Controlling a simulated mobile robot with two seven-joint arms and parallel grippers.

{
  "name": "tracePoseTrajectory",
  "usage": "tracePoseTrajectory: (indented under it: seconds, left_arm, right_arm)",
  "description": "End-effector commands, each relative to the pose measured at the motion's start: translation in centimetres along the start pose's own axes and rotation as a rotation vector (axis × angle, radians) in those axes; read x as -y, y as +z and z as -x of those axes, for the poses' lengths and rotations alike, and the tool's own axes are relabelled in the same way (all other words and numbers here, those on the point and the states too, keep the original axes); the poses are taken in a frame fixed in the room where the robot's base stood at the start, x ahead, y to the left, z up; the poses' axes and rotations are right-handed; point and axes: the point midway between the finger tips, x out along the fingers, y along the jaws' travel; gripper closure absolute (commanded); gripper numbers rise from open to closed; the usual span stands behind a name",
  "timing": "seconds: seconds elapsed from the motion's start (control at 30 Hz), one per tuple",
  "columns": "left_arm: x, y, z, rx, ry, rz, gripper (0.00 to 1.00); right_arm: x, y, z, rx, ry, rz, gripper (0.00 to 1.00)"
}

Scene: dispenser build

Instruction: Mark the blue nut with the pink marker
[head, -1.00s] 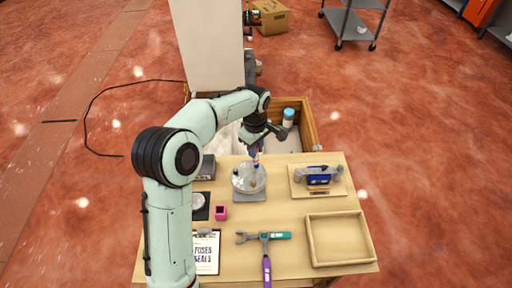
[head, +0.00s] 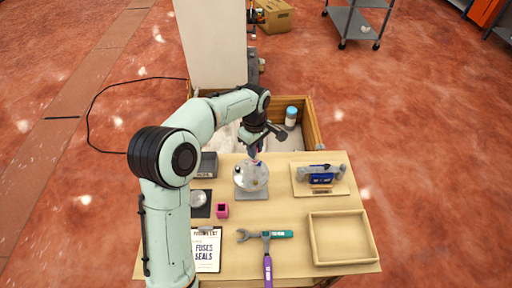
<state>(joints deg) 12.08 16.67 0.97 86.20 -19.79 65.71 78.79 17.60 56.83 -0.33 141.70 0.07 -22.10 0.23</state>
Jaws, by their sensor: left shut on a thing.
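My left gripper (head: 257,153) is shut on a small slim thing, seemingly the pink marker, of which only a little pinkish and dark colour shows. It points down over the far part of a pale round disc (head: 251,176) on a grey base. Small details sit on the disc, with a bluish spot close under the fingers. I cannot make out the blue nut for certain, nor whether the tip touches anything. A pink square holder (head: 222,210) with a dark opening stands left of the disc. My right gripper is not in view.
A wooden tray (head: 314,252) lies front right. A blue device on a board (head: 320,179) is at the right. A wrench (head: 262,235) and a purple-handled tool (head: 267,268) lie in front, beside a clipboard (head: 206,249). A box with a blue-capped bottle (head: 291,117) is behind.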

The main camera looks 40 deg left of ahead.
Motion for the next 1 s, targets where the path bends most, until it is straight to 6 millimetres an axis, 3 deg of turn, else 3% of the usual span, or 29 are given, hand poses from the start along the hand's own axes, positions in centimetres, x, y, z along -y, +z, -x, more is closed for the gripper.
tracePoseTrajectory:
  seconds: [1.0]
  left_arm:
    - [0.13,0.02,-0.63,0.0,0.004,0.0,1.0]
  right_arm:
    - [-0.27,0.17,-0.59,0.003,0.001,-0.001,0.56]
